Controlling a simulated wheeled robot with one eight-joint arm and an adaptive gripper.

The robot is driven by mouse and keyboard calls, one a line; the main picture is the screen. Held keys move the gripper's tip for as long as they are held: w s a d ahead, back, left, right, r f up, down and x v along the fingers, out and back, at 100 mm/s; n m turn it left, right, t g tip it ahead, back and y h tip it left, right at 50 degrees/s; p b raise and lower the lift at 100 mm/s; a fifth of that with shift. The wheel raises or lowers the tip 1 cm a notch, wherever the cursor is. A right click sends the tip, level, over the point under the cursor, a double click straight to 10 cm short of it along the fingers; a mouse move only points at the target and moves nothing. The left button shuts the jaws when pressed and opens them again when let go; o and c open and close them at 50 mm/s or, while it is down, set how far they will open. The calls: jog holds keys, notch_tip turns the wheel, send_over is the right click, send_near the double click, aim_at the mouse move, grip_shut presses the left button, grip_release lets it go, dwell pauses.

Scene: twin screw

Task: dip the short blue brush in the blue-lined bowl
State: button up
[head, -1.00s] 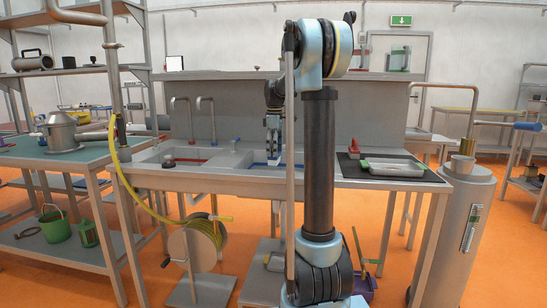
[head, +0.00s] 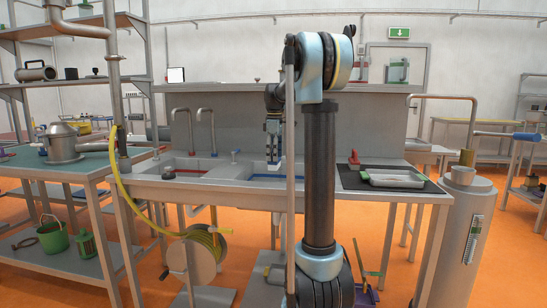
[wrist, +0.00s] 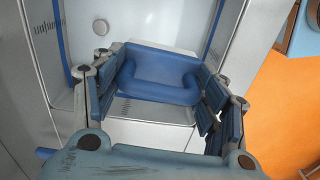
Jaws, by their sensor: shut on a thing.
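My gripper (head: 273,158) hangs over the blue-lined bowl, a sink basin with a blue line inside (head: 262,178). In the wrist view, its two blue-padded fingers are closed on the sides of the short blue brush (wrist: 160,90). The brush shows a blue body with a raised rim, and a pale part is visible beyond it. In the head view, a white part of the brush (head: 274,168) shows below the fingertips, close to the basin's opening. The wrist view shows the basin's floor with a round drain (wrist: 100,27) and the blue line (wrist: 62,40). Contact between brush and basin cannot be told.
A red-lined basin (head: 197,171) lies to the left. Two curved taps (head: 205,125) stand behind the basins. A metal tray (head: 397,177) lies on a dark mat (head: 365,180) at right, with a red item (head: 353,158) behind it. A yellow hose (head: 135,203) hangs at the left front.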

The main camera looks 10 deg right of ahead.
jog(key=shift+r, duration=0.1)
jog(key=shift+r, duration=1.9)
